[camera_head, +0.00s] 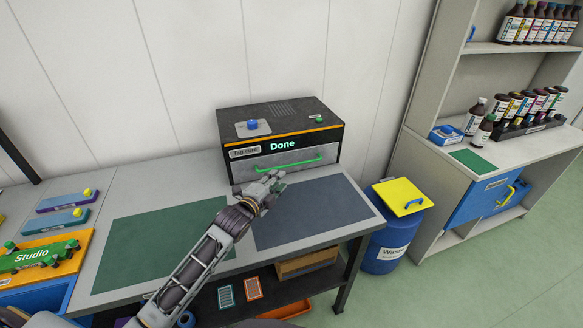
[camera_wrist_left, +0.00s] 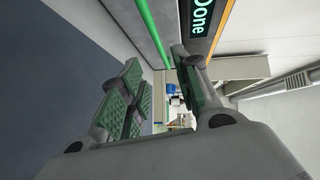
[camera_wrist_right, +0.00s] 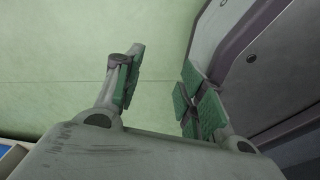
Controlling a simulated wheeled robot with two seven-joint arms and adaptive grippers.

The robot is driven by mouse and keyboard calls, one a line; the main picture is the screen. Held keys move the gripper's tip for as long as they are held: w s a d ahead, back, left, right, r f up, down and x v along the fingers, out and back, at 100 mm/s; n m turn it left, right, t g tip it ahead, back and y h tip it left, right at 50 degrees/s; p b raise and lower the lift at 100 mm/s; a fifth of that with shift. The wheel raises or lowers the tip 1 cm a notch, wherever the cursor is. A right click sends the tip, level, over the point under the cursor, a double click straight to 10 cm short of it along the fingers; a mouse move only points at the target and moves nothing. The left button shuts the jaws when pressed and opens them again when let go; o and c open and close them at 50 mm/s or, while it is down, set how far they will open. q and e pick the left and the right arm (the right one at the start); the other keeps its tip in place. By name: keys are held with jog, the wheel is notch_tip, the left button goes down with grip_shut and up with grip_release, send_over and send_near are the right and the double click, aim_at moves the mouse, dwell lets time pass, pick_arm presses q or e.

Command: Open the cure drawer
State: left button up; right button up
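The cure unit (camera_head: 270,122) is a dark box on the table against the wall, with a lit "Done" sign and an orange strip. Its grey front drawer (camera_head: 250,165) looks shut and has a green bar handle (camera_head: 290,163). My left gripper (camera_head: 277,181) is just in front of the drawer, near the handle. In the left wrist view my left gripper (camera_wrist_left: 160,88) has its fingers apart, and the green handle (camera_wrist_left: 154,30) runs near them; I see nothing gripped. My right gripper (camera_wrist_right: 160,85) is open and empty over the green floor, outside the head view.
A blue knob (camera_head: 252,124) is on top of the unit. A green mat (camera_head: 150,240) and a dark blue mat (camera_head: 310,212) lie bare on the table. A blue waste bin (camera_head: 385,255) with a yellow lid and a shelf of bottles stand at the right.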

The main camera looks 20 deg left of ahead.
pick_arm(q)
jog(key=shift+x, duration=1.8)
jog(key=shift+w+d, duration=0.1)
jog(key=shift+w, duration=0.25)
jog(key=shift+w+d+f, duration=0.1)
jog(key=shift+w+d, duration=0.05)
jog(key=shift+w, duration=0.5)
jog(key=shift+x, duration=2.4)
jog(key=shift+w, duration=0.4)
jog(key=c, duration=0.6)
jog(key=shift+f, duration=0.1)
grip_shut()
pick_arm(e)
jog(key=shift+w+a, duration=0.2)
jog(key=shift+w, duration=0.1)
